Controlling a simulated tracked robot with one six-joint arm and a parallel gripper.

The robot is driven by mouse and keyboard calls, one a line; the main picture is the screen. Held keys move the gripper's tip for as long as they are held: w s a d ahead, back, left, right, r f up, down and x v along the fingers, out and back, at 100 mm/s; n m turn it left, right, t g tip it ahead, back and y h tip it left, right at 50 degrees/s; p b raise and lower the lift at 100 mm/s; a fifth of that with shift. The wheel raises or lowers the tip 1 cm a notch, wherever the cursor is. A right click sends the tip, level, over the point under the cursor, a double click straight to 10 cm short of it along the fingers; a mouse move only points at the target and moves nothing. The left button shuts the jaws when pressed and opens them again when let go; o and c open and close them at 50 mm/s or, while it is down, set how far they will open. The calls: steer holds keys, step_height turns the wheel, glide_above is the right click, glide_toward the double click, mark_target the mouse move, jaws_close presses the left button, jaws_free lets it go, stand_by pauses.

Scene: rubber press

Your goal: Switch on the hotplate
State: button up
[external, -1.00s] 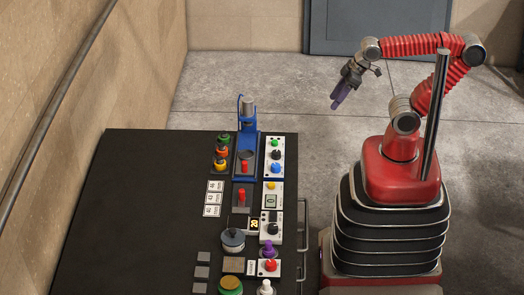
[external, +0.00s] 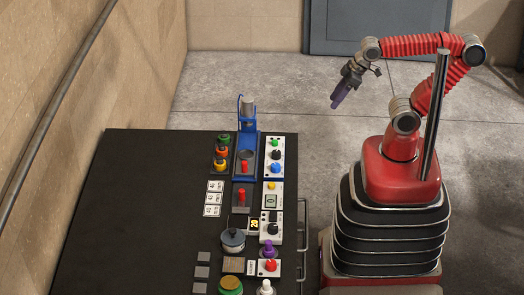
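A grey pot-like vessel (external: 233,239) with a dark knob on top stands near the front right of the black table; whether a hotplate lies under it I cannot tell. A small dark display (external: 254,224) next to it reads 20. To its right is a white control panel (external: 272,240) with a black switch (external: 272,216) and a black knob (external: 272,229). My gripper (external: 336,103), with purple fingers, hangs tilted downward in the air, beyond the table's right edge and far from these controls. At this size I cannot see whether its fingers are apart.
A blue press (external: 247,140) stands at the back right of the table (external: 140,215). Other white panels carry coloured buttons (external: 275,155). Green, orange and yellow-topped pieces (external: 221,152) stand left of the press. A metal rail (external: 305,235) runs along the right edge. The table's left half is clear.

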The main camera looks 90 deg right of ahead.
steer(key=shift+a, duration=0.25)
steer(key=shift+c, duration=0.8)
steer(key=shift+n+g+y, duration=0.3)
steer(key=shift+n+g, duration=0.4)
steer(key=shift+n, duration=0.1)
steer(key=a, duration=0.1)
steer(key=w+a+f, duration=0.2)
steer(key=shift+w+a+f, duration=0.15)
steer(key=shift+a+f, duration=0.1)
steer(key=shift+a, duration=0.15)
jaws_close()
steer(key=w+a+n+g+y, duration=0.1)
steer(key=w+a+n, duration=0.4)
steer(key=a, duration=0.8)
steer(key=w+a+n+g, duration=0.25)
steer(key=w+a, duration=0.55)
steer(key=a, duration=0.5)
steer(key=w+a+n+g+y, duration=0.1)
steer(key=w+a+n, duration=0.45)
steer(key=a, duration=0.75)
steer(key=shift+w+a+r+n, duration=0.3)
steer(key=shift+r+n, duration=0.25)
steer(key=shift+r, duration=0.3)
steer(key=shift+w+a+r+n, duration=0.15)
steer(key=shift+a+r+n, duration=0.2)
steer(key=shift+r+n, duration=0.4)
steer(key=shift+w+a+r+n, duration=0.3)
steer(key=shift+r+n, duration=0.1)
steer(key=shift+r, duration=0.55)
